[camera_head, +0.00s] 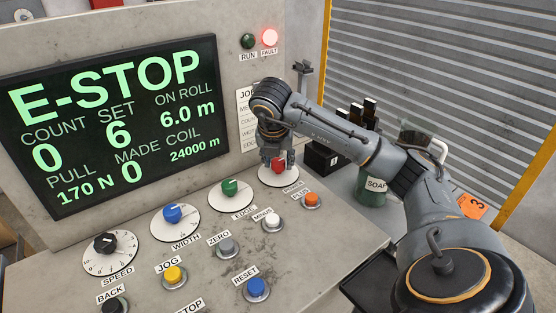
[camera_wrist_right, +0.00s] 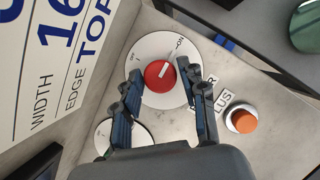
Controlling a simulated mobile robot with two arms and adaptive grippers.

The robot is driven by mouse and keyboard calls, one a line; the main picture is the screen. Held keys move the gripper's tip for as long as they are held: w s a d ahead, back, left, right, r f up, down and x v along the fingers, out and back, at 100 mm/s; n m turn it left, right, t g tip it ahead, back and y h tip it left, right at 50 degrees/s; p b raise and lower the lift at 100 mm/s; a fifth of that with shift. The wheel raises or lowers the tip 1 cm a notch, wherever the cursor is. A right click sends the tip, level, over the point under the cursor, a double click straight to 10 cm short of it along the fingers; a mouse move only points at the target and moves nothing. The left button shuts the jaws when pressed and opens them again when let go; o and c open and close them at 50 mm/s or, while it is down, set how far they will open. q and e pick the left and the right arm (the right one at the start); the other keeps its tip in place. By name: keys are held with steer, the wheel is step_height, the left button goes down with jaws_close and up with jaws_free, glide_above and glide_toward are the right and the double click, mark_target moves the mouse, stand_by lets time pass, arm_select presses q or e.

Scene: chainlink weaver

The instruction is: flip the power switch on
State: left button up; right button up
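The power switch is a red rotary knob (camera_head: 279,167) on a white round dial at the right end of the sloped console. In the right wrist view the knob (camera_wrist_right: 158,76) carries a white pointer line that leans up and right, roughly toward the ON mark (camera_wrist_right: 180,43). My right gripper (camera_wrist_right: 165,92) is open, with one finger on each side of the knob. A gap shows between the knob and the fingers. In the head view the right gripper (camera_head: 277,155) points down at the knob and partly hides it. My left gripper is out of view.
The display (camera_head: 115,122) reads E-STOP. The FAULT lamp (camera_head: 269,37) glows red and the RUN lamp (camera_head: 248,41) is dark. The orange PLUS button (camera_head: 311,199) and green EDGE knob (camera_head: 230,187) sit close by. A green SOAP container (camera_head: 371,190) stands behind my right arm.

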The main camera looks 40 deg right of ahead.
steer(key=shift+o, duration=0.6)
steer(key=shift+a+r, duration=0.1)
steer(key=shift+r, duration=0.05)
steer(key=v, duration=1.1)
steer(key=shift+r, duration=0.3)
steer(key=shift+s+r, duration=0.1)
